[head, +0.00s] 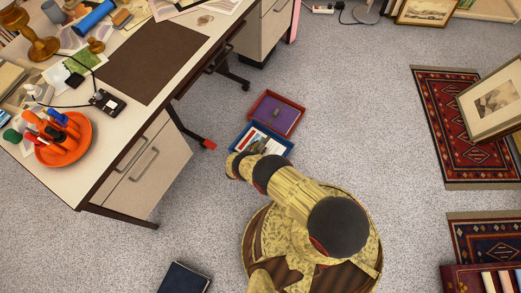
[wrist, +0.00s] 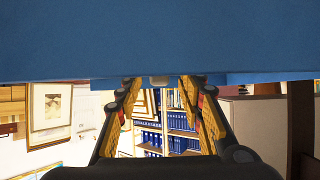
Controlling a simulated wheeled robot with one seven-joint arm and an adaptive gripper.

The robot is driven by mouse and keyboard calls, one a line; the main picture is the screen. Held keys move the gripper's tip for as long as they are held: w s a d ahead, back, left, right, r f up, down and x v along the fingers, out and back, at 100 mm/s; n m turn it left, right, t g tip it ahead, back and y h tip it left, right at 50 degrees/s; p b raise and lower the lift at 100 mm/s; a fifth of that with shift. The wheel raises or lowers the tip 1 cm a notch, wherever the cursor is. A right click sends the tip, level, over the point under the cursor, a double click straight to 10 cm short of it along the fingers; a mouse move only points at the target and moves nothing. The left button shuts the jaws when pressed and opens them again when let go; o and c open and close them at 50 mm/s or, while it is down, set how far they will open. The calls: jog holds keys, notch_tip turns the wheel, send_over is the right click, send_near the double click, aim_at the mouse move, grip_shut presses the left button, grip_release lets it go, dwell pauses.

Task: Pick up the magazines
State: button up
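Flat printed sheets or magazines (head: 262,146) with white, blue and red on top lie in a blue tray (head: 289,146) on the floor. I cannot tell how many there are. My arm's far end covers the tray's lower left part in the head view, and the gripper's fingers are hidden there. In the wrist view my gripper (wrist: 160,86) is open, its two fingers apart with nothing clearly between them. A broad plain blue surface (wrist: 160,38) fills the top of that view, close to the fingertips. I cannot tell whether they touch it.
A red tray (head: 298,108) with a purple item (head: 274,115) adjoins the blue tray. A cluttered desk (head: 190,28) with drawers stands left. A dark blue book (head: 184,279) lies on the floor below. Rugs (head: 475,125) and a leaning framed print (head: 493,101) are right. Carpet between is clear.

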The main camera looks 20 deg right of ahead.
jog(key=shift+c, duration=1.2)
grip_shut()
